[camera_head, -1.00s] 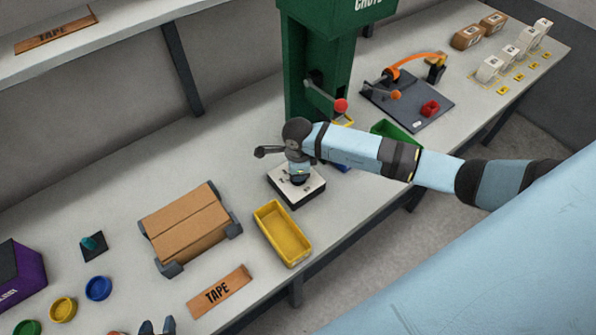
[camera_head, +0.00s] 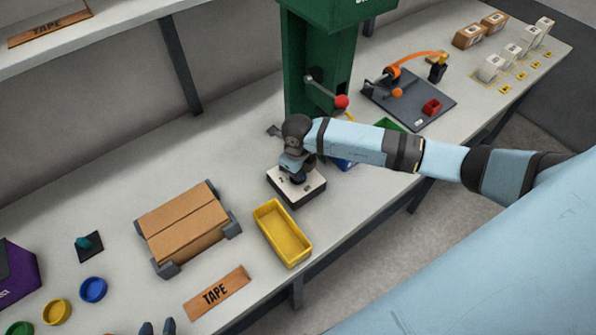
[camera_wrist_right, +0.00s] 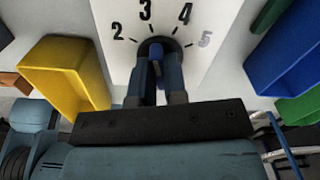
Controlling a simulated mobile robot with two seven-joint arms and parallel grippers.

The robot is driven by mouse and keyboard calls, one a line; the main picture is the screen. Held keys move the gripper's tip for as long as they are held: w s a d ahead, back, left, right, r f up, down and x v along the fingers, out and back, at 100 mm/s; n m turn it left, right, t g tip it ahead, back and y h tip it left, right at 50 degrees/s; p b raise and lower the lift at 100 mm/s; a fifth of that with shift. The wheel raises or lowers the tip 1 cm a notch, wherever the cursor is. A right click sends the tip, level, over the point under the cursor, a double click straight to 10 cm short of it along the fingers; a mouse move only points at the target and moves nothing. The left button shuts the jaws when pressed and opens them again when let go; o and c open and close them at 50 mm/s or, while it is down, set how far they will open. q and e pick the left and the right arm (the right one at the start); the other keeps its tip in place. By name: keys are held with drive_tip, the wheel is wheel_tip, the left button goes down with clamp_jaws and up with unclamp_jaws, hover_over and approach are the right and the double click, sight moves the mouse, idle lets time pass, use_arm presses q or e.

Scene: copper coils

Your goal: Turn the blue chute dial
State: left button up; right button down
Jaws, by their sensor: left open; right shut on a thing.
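The dial box (camera_head: 298,187) is a white-topped block on the bench, mostly under my right wrist in the head view. In the right wrist view its white face (camera_wrist_right: 115,20) shows the numbers 2, 3, 4 and 5 in an arc. The blue dial (camera_wrist_right: 156,52) sits on a dark round base below these numbers. My right gripper (camera_wrist_right: 157,72) is shut on the blue dial, with a finger on each side. The dial's pointer mark cannot be made out. My left gripper (camera_head: 157,328) is open at the bottom edge of the head view, away from the dial.
A yellow bin (camera_head: 283,233) stands just left of the dial box, and a blue bin (camera_head: 345,163) lies behind my right arm. A green chute column (camera_head: 310,70) with a red-knobbed lever rises behind. A cardboard box (camera_head: 184,222) sits farther left.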

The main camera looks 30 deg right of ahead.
use_arm(q)
drive_tip(key=shift+d+f, duration=0.1)
drive_tip(key=shift+f, duration=0.15)
use_arm(e)
drive_tip(key=m, duration=0.3)
drive_tip(key=shift+m, duration=0.3)
drive_tip(key=m, duration=0.3)
drive_tip(key=shift+m, duration=0.3)
use_arm(q)
drive_tip(key=shift+r, duration=0.15)
use_arm(e)
drive_tip(key=m, duration=0.3)
drive_tip(key=shift+m, duration=0.4)
use_arm(q)
drive_tip(key=shift+r, duration=0.2)
use_arm(e)
drive_tip(key=shift+w+m, duration=0.1)
drive_tip(key=shift+m, duration=2)
use_arm(q)
drive_tip(key=shift+s, duration=0.1)
use_arm(e)
drive_tip(key=c, duration=1.2)
unclamp_jaws()
drive_tip(key=shift+o, duration=0.2)
